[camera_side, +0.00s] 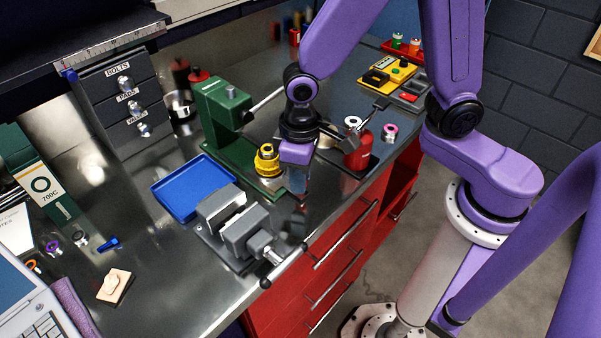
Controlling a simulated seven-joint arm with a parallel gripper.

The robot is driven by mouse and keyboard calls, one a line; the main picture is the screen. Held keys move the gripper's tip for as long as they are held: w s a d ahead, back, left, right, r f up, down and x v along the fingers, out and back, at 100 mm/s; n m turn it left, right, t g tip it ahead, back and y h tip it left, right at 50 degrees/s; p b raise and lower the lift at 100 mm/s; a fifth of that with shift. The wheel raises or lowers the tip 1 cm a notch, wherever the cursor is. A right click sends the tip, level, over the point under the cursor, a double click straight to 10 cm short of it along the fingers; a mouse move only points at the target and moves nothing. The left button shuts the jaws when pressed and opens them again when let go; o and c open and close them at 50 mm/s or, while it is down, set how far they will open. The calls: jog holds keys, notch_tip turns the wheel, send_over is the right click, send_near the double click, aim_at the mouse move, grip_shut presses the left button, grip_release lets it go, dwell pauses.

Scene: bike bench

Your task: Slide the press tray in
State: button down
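The green press (222,112) stands on the metal bench, with a lever reaching out to its right and a long green base (240,160) running toward the bench's front edge. A yellow round part (266,160) sits at the front of that base. I cannot make out a separate press tray there. My gripper (298,188) points down just right of the yellow part, near the front edge of the bench.
A blue tray (181,191) lies left of the press, empty. A grey vise (236,228) stands in front of it. A red bottle-like tool (358,152) stands right of my gripper. Red drawers (340,243) with handles are below the bench edge. A drawer block (122,100) stands behind.

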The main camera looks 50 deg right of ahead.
aim_at(283, 180)
jog(key=w, duration=0.5)
jog(key=c, duration=0.9)
grip_release()
notch_tip(283, 180, up, 18)
jog(key=shift+f, duration=0.25)
